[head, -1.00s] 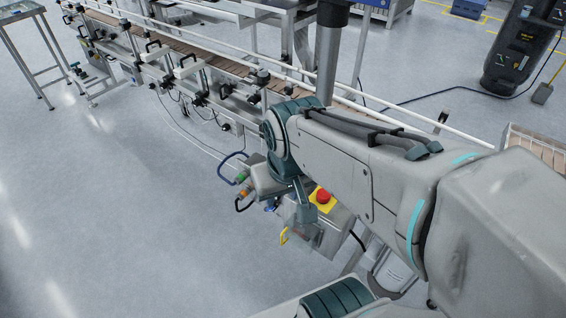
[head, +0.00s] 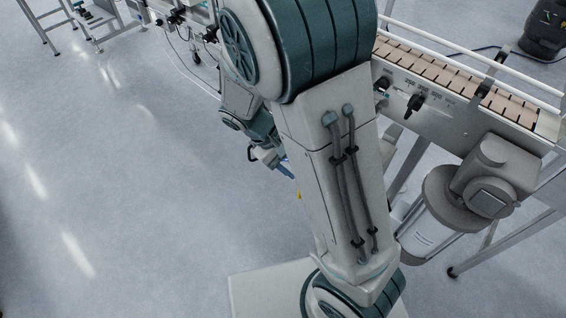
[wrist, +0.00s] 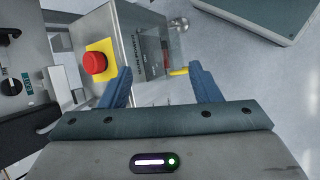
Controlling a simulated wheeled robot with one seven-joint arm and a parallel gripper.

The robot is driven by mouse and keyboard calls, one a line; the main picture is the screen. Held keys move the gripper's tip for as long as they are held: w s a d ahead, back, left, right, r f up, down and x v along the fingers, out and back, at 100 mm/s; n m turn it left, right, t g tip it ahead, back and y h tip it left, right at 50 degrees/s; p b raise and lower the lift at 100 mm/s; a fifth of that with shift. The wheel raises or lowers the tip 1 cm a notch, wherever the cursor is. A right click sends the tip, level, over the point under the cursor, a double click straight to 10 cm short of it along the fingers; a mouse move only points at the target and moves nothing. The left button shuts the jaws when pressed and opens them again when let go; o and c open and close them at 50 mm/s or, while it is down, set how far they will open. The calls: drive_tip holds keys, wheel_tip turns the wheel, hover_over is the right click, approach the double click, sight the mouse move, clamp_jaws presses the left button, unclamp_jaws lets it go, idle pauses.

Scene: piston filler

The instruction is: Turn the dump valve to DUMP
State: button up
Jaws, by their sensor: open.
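A short yellow handle (wrist: 178,71), possibly the dump valve's lever, sticks out beside a grey metal box (wrist: 125,40) in the wrist view. My gripper (wrist: 160,68) is open, its two blue fingers on either side of the view. The handle appears between the fingertips, nearer the right one, with no clear contact; its depth is hard to judge. No DUMP marking is readable. In the head view my arm hides the box and most of the gripper; only a small yellow piece (head: 299,195) shows beside the arm.
A red emergency button (wrist: 95,63) on a yellow plate sits close left of the left finger. A panel with a black knob (wrist: 11,87) is at far left. In the head view, the conveyor (head: 470,85) and a motor (head: 470,195) stand right of my arm; open floor lies left.

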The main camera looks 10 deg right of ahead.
drive_tip(key=w+a+f+n+t+h+b, duration=0.3)
drive_tip(key=f+n+t+b, duration=0.1)
drive_tip(key=f, duration=0.4)
drive_tip(key=w+a+f+n+t+h+b, duration=0.25)
drive_tip(key=w+f+t+b, duration=0.2)
drive_tip(key=f, duration=0.35)
drive_tip(key=w+a+f+n+t+h+b, duration=0.3)
drive_tip(key=a+f+n+t+b, duration=0.15)
drive_tip(key=f, duration=0.45)
drive_tip(key=w+d+g+b, duration=0.1)
drive_tip(key=w+d+b, duration=0.2)
drive_tip(key=w+d, duration=0.4)
drive_tip(key=d, duration=0.4)
drive_tip(key=shift+w+d+r+b, duration=0.2)
drive_tip(key=shift+w+r+b, duration=0.05)
drive_tip(key=shift+w+b, duration=0.15)
drive_tip(key=shift+y, duration=0.25)
drive_tip(key=c, duration=1)
